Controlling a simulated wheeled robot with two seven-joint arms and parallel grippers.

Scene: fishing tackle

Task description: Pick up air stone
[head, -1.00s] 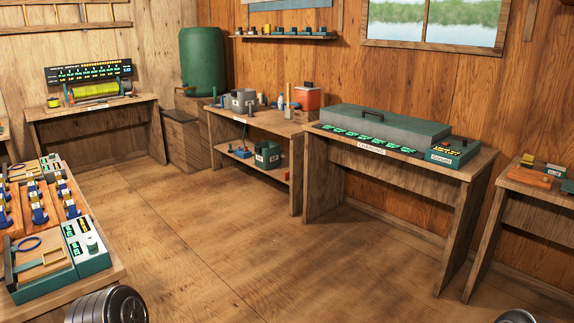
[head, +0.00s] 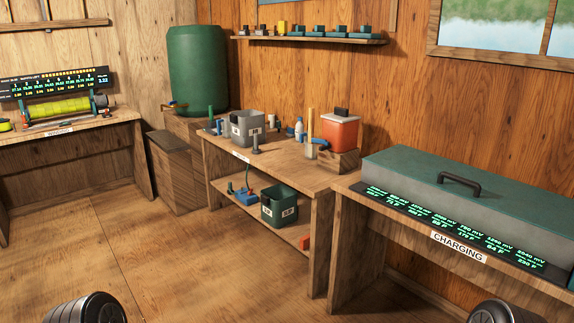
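I cannot pick out the air stone for certain at this distance. The bench ahead (head: 285,171) carries several small items. A small blue piece (head: 320,142) lies near the orange-red container. On the lower shelf, a blue device (head: 243,196) with a thin dark tube rising from it sits beside a dark green bucket (head: 280,206). Neither gripper is in view; only dark rounded parts of my arms show at the bottom left and bottom right.
A grey bucket (head: 246,127) and an orange-red container (head: 340,131) stand on the bench. A charging bench with a long grey-green case (head: 460,205) is at right. A green barrel (head: 198,70) stands behind. The wooden floor (head: 170,260) before the bench is clear.

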